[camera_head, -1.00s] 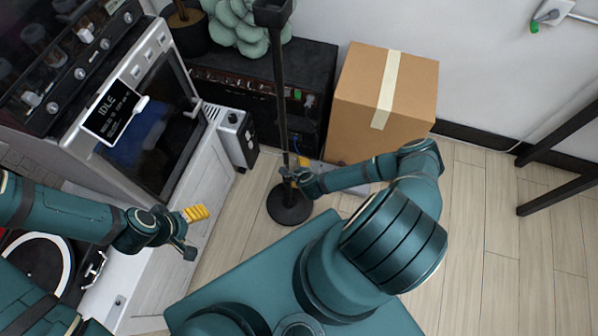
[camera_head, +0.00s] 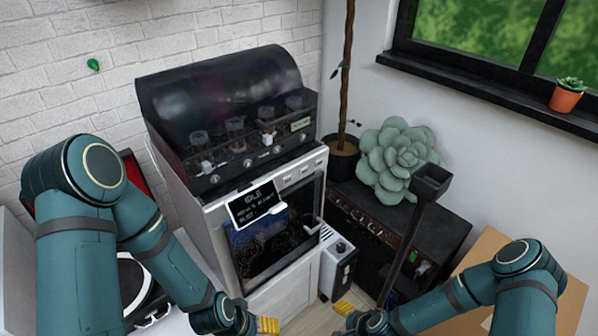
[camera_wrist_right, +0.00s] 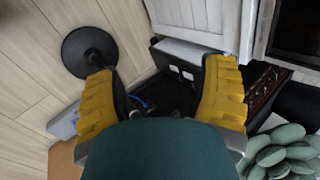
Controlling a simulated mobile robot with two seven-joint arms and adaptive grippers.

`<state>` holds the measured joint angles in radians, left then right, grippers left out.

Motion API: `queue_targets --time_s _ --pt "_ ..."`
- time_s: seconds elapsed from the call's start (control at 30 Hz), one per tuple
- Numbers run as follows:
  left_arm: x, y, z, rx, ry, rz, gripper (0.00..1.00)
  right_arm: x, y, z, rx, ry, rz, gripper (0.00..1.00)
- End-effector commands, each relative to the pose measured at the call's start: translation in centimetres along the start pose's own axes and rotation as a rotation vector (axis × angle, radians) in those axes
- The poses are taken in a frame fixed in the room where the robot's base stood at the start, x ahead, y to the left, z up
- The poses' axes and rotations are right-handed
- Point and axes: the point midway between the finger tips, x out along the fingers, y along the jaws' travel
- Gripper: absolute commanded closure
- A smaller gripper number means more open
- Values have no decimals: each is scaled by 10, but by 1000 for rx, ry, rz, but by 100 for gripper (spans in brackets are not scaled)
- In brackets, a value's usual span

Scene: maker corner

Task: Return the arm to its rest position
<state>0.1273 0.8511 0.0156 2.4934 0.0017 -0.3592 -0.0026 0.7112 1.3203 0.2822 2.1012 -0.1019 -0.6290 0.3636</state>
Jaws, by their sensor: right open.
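My right arm (camera_head: 455,305) comes in at the lower right of the head view, bent at the elbow. Its gripper (camera_head: 345,308) shows only partly near the bottom edge. In the right wrist view the right gripper (camera_wrist_right: 160,75) has its two yellow fingers wide apart, with nothing held between them. My left arm (camera_head: 85,230) is bent at the left of the head view. The left gripper (camera_head: 268,325) is at the bottom edge, in front of the white cabinet; one yellow finger shows and its opening is hidden.
A machine with an IDLE display (camera_head: 258,205) stands in the middle. A dark stand (camera_head: 408,235) rises near my right forearm; its round base (camera_wrist_right: 88,52) shows in the wrist view. A cardboard box (camera_head: 480,250) is behind my right arm. A black cabinet (camera_head: 440,225) bears a succulent (camera_head: 395,160).

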Motion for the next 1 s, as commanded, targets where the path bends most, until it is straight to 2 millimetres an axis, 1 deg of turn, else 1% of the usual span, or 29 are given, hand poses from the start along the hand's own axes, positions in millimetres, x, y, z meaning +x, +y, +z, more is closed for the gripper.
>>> queue_targets --time_s 0.03,0.1,0.3,0.4,0.5,0.63,1.0 --pt "0 0 0 0 0 0 29 -16 -11 12 -120 -38 25 29" --pt "0 0 0 0 0 0 29 -36 -18 27 -264 -86 64 29" --pt "0 0 0 0 0 0 29 -97 -32 62 -618 -194 158 29" --pt "0 0 0 0 0 0 29 -120 -35 74 -733 -228 188 29" --pt "0 0 0 0 0 0 29 -136 -36 82 -804 -251 207 29" --pt "0 0 0 0 0 0 29 -144 -36 86 -840 -263 217 29" --pt "0 0 0 0 0 0 29 -144 -36 86 -841 -264 217 29"
